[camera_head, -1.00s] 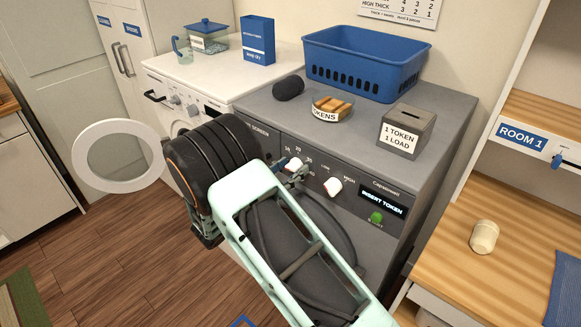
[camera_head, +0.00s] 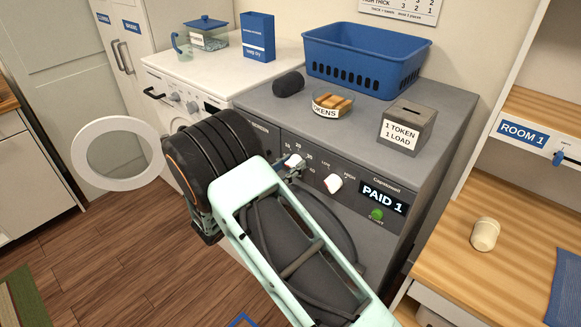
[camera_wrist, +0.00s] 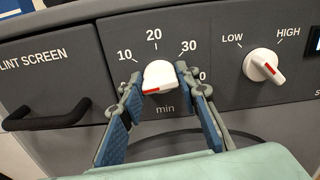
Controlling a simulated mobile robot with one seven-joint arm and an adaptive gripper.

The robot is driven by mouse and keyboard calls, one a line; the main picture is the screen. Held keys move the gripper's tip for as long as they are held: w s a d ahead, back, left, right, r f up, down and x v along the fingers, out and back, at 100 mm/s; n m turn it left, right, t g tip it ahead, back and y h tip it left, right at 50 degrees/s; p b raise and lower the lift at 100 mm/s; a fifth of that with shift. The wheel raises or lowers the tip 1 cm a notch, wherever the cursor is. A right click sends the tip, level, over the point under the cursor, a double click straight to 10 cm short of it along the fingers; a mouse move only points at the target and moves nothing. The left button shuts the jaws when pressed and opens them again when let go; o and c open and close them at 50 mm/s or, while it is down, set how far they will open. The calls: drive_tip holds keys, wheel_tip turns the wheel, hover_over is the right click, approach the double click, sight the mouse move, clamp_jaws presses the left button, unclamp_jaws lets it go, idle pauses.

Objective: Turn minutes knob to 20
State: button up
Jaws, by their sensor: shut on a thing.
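The white minutes knob (camera_wrist: 159,75) is on the dark dryer panel, under the marks 10, 20 and 30 and above the word "min". A red mark shows low on its face, toward the left, not at the 20. My gripper (camera_wrist: 160,80) has one blue-padded finger on each side of the knob and is shut on it. In the head view, the knob (camera_head: 293,161) is partly hidden by my gripper (camera_head: 292,168). The dryer display (camera_head: 383,197) reads "PAID 1".
A second white knob (camera_wrist: 262,66), marked LOW and HIGH, is close on the right. The lint screen handle (camera_wrist: 46,116) sticks out on the left. A green button (camera_head: 376,214) is below the display. A token box (camera_head: 407,125) and blue basket (camera_head: 366,58) stand on top.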

drive_tip(key=m+b, duration=0.1)
drive_tip(key=b, duration=0.1)
drive_tip(key=m+b, duration=0.2)
drive_tip(key=b, duration=0.1)
drive_tip(key=shift+f+m, duration=0.3)
drive_tip(key=m+b, duration=0.6)
drive_tip(key=b, duration=0.3)
drive_tip(key=shift+f, duration=0.1)
drive_tip(key=m+b, duration=0.5)
drive_tip(key=b, duration=0.3)
drive_tip(key=shift+m, duration=0.4)
drive_tip(key=m+b, duration=0.3)
drive_tip(key=b, duration=0.2)
drive_tip(key=shift+r+m+b, duration=0.2)
drive_tip(key=shift+m+b, duration=0.1)
drive_tip(key=shift+b, duration=0.3)
drive_tip(key=shift+r, duration=0.15)
drive_tip(key=o, duration=1.2)
drive_tip(key=shift+c, duration=0.2)
